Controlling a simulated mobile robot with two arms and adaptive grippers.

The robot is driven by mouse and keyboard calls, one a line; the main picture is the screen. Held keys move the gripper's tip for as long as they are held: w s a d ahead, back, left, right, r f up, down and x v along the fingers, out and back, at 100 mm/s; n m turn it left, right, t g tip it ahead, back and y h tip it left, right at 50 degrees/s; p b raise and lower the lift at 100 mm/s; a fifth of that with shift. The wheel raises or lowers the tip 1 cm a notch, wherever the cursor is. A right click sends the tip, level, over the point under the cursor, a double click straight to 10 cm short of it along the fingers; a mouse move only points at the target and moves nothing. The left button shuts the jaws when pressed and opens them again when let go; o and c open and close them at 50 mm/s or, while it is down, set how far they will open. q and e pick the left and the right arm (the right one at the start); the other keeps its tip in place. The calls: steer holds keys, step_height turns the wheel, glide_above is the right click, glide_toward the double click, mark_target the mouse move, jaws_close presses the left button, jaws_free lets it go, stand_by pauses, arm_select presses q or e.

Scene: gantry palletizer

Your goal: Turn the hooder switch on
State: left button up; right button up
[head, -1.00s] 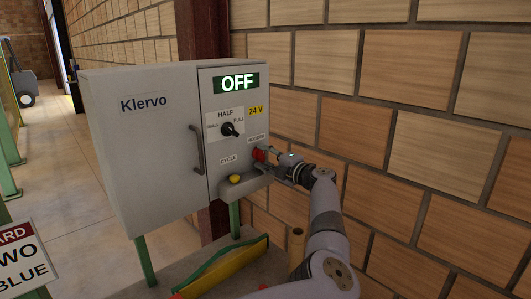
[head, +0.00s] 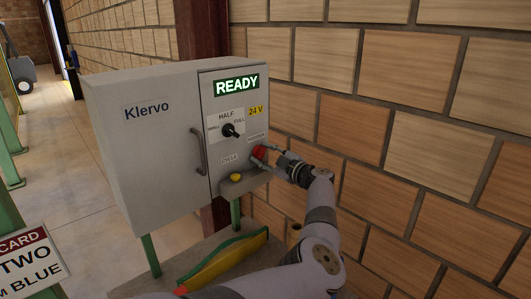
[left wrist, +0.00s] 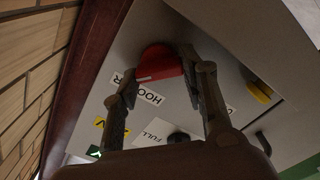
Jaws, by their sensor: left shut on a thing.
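The hooder switch (head: 259,152) is a red knob on the right part of the grey Klervo cabinet (head: 160,135), below the lit green READY display (head: 236,85). The knob also shows in the left wrist view (left wrist: 160,62), beside the HOODER label (left wrist: 149,94). My left gripper (head: 272,153) has its fingers on both sides of the red knob and is shut on it; the fingers (left wrist: 159,68) show well in the left wrist view. The knob's exact turn angle is hard to tell. My right gripper is not in view.
A black selector (head: 231,130) marked HALF and FULL sits above the switch, and a yellow button (head: 236,178) sits below left. The cabinet has a dark handle (head: 199,151). A brick wall (head: 410,90) stands close on the right. Open floor (head: 62,160) lies left.

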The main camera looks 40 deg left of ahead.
arm_select(q)
steer(key=shift+s+a+r, duration=0.1)
steer(key=shift+a+r, duration=0.1)
steer(key=shift+r, duration=0.1)
steer(key=o, duration=0.7)
steer(key=shift+m, duration=0.3)
steer(key=shift+o, duration=0.9)
steer(key=shift+a+f, duration=0.15)
steer(key=shift+f, duration=0.05)
steer(key=shift+d, duration=0.2)
steer(key=d, duration=0.7)
steer(key=shift+s, duration=0.3)
steer(key=shift+d, duration=0.15)
